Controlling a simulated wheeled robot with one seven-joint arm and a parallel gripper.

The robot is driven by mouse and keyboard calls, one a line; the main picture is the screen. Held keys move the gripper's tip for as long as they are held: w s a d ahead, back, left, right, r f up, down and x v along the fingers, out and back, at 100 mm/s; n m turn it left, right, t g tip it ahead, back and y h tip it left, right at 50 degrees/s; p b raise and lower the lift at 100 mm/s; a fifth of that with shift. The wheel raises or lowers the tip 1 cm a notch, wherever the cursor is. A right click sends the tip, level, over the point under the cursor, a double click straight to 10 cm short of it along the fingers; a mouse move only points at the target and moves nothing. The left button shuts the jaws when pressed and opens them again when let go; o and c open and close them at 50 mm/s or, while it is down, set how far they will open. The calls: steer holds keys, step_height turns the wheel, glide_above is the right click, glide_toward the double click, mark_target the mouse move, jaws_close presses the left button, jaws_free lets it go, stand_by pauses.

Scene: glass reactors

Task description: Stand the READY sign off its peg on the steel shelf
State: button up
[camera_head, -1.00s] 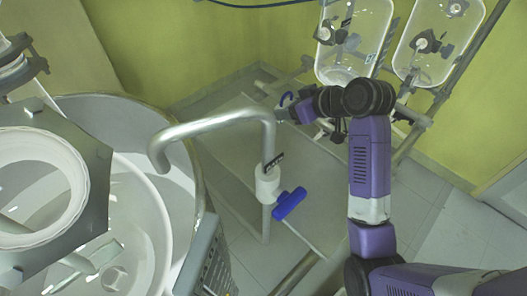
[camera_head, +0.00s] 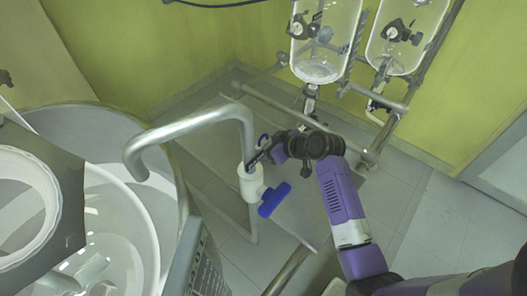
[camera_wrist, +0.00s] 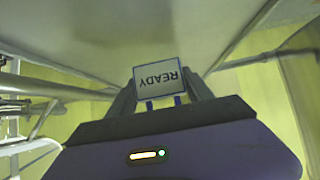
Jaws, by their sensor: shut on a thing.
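The READY sign (camera_wrist: 157,78) is a small pale plate with dark lettering that reads upside down in the wrist view. It sits between the fingers of my gripper (camera_wrist: 160,97), which is shut on it. In the head view my gripper (camera_head: 262,152) is beside the bent steel pipe, just above the white valve body. The sign cannot be made out in the head view. A broad pale flat surface fills the top of the wrist view; I cannot tell whether it is the steel shelf. The peg is not clearly visible.
The bent steel pipe (camera_head: 190,123) carries a white valve body (camera_head: 251,182) with a blue handle (camera_head: 274,199) close to my gripper. A large round vessel (camera_head: 120,200) stands at left. Glass reactors (camera_head: 327,40) hang on a pipe frame at the back. Tiled floor is open at right.

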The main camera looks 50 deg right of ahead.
steer(key=shift+f, duration=1.4)
steer(key=shift+f, duration=0.15)
steer(key=o, duration=1.4)
steer(key=shift+c, duration=0.2)
